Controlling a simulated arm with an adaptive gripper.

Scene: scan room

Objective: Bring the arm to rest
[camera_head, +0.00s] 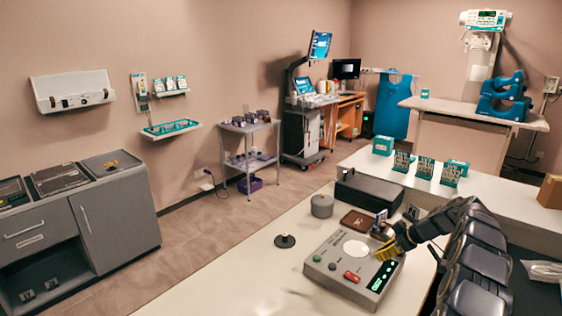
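My arm reaches in from the right edge over the white table (235,284). My gripper (386,251), with yellow at its tip, is low over the right side of a grey device (328,272). The device has a round white plate (356,249), a red button and a lit green display. The gripper is small here and its fingers are not clear, so I cannot tell whether it is open or shut, or whether it touches the device. No held object can be made out.
Behind the device are a brown tray (357,223), a small upright item (380,218), a grey round container (322,205) and a black box (369,191). A black disc-based piece (285,240) stands left. The table's front left is clear. A white counter (480,186) with teal boxes lies beyond.

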